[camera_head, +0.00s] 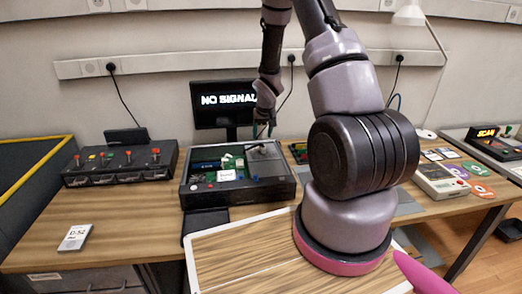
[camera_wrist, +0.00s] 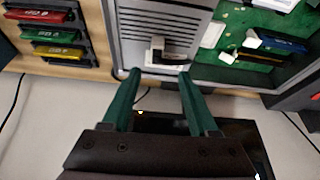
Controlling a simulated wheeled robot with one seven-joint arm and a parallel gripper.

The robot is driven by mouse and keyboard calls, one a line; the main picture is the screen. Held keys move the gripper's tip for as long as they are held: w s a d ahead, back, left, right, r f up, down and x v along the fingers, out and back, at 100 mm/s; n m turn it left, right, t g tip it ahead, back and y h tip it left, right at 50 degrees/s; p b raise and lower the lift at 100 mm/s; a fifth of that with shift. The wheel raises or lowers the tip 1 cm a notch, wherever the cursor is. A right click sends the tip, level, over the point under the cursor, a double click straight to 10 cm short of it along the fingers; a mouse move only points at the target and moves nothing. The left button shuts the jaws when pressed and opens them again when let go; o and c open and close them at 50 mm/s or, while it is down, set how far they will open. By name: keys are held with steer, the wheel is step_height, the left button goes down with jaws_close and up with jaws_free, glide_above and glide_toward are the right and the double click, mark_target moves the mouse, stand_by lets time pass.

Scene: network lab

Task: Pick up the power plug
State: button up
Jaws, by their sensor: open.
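My gripper (camera_wrist: 158,74) is open, with its two green fingers spread and nothing between them. In the wrist view a small black and white connector (camera_wrist: 156,44), which looks like the power plug, sits on a grey slotted panel (camera_wrist: 135,22). It is just beyond the fingertips, roughly centred between them and apart from both. In the head view my gripper (camera_head: 262,130) points down above the back right part of an open dark case (camera_head: 237,194). The connector is too small there to make out surely.
Green circuit boards (camera_wrist: 234,42) lie beside the panel. A rack of red, green and yellow cartridges (camera_wrist: 52,34) stands to the left in the wrist view. A monitor (camera_head: 222,101) stands behind the case. A box with red knobs (camera_head: 120,163) is at left.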

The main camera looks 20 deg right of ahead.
mark_target(262, 146)
steer(key=x, duration=0.6)
steer(key=shift+s+d+f, duration=0.25)
steer(key=shift+s+f, duration=0.05)
jaws_close()
